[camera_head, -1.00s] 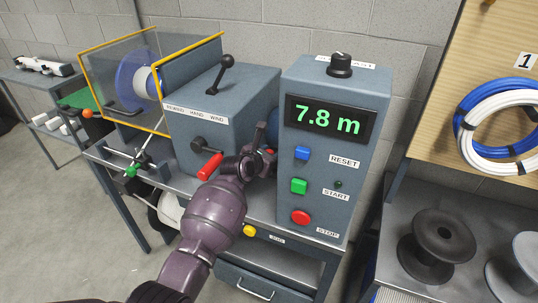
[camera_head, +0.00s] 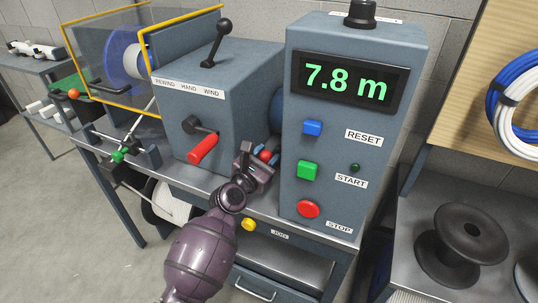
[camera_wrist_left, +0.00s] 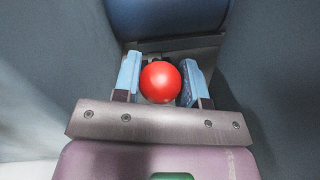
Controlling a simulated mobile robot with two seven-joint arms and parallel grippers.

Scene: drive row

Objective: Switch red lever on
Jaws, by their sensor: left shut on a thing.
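The red lever's round red knob (camera_wrist_left: 161,82) sits between the two blue-padded fingers of my left gripper (camera_wrist_left: 160,84) in the left wrist view. The fingers are shut on it from both sides. In the head view, my left gripper (camera_head: 262,159) reaches into the gap between the winder box (camera_head: 215,115) and the display box (camera_head: 345,130), and the red knob (camera_head: 265,155) shows only partly between its fingers. The lever's stem and base are mostly hidden. My right gripper is not in view.
A red crank handle (camera_head: 202,149) and a black-knobbed lever (camera_head: 217,45) are on the winder box. Blue, green and red buttons (camera_head: 308,209) are on the display box, close right of my gripper. A black spool (camera_head: 462,245) stands on the right bench.

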